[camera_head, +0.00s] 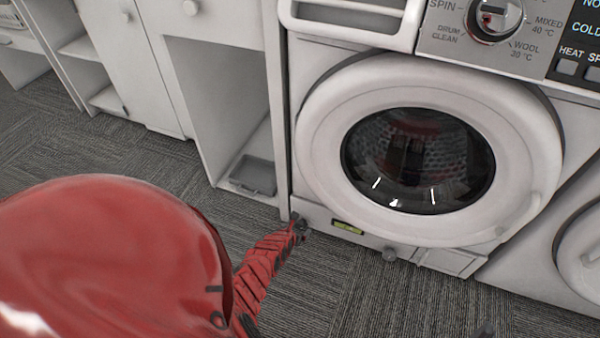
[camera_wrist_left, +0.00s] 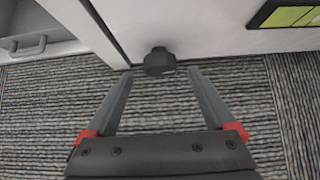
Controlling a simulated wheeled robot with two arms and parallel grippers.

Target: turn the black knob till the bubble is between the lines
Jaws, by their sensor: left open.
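In the left wrist view, the black knob (camera_wrist_left: 158,60) sits low at the bottom edge of the white washing machine front. My left gripper (camera_wrist_left: 160,70) is open, with one fingertip on each side just short of the knob and a gap at both sides. In the head view my left gripper (camera_head: 299,227) is at the machine's lower left corner and mostly covers that knob. The yellow-green level (camera_head: 347,228) is on the lower front, right of the gripper; part of it shows in the left wrist view (camera_wrist_left: 290,14). Its bubble and lines cannot be made out.
The washing machine (camera_head: 310,190) has a round glass door. A white cabinet with an open shelf and grey tray (camera_head: 253,175) stands to the left. Striped carpet is clear in front.

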